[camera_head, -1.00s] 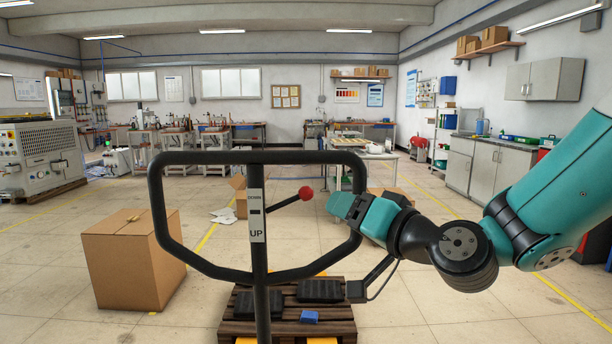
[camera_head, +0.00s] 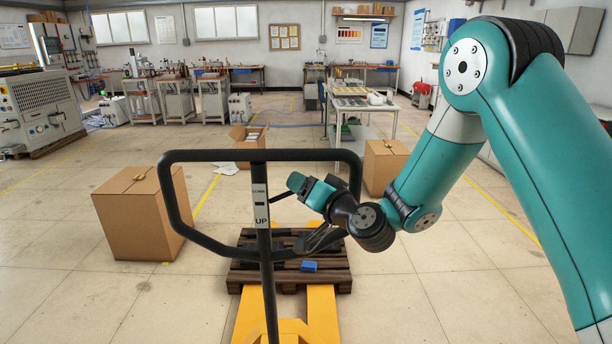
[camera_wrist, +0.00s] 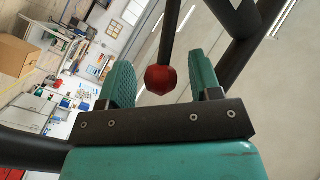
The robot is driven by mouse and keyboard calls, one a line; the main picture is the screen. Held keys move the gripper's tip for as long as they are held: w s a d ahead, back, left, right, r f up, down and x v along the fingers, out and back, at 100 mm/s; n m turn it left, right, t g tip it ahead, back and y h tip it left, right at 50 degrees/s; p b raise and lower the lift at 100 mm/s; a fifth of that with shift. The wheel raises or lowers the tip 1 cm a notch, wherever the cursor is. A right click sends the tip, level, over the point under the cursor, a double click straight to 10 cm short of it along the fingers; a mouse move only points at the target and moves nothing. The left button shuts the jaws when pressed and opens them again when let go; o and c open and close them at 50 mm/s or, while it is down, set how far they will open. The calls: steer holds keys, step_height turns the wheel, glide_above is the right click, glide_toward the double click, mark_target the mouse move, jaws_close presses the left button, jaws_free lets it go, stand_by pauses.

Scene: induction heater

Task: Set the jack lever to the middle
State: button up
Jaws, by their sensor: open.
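The jack handle (camera_head: 167,205) is a black loop on an upright post, with a label (camera_head: 261,207) marked DOWN at the top and UP at the bottom. The lever (camera_head: 279,198) is a thin black rod slanting up to the right from the post beside the label. Its red ball knob (camera_wrist: 160,79) shows in the wrist view between the two teal fingers of my gripper (camera_wrist: 162,72), with gaps on both sides. My gripper (camera_head: 305,187) is open, inside the right half of the loop. It hides the knob in the head view.
The loop's right side (camera_head: 357,185) is close to my wrist. Below are yellow forks (camera_head: 322,315) and a wooden pallet (camera_head: 335,284) with a blue block (camera_head: 309,266). A cardboard box (camera_head: 138,218) stands at left.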

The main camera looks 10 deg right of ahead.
jaws_close()
steer(key=f+b, duration=0.1)
steer(key=b, duration=0.3)
steer(key=shift+f+m, duration=0.25)
steer(key=shift+m, duration=0.05)
steer(key=f+m+t+b, duration=0.1)
steer(key=b, duration=0.3)
steer(key=f+m+b, duration=0.1)
steer(key=b, duration=0.2)
steer(key=shift+d+t+y+b, duration=0.3)
steer(key=shift+t+b, duration=0.1)
steer(key=m+t+b, duration=0.1)
steer(key=b, duration=0.2)
steer(key=shift+f+m+b, duration=0.35)
steer(key=shift+m+b, duration=0.05)
steer(key=shift+r, duration=0.1)
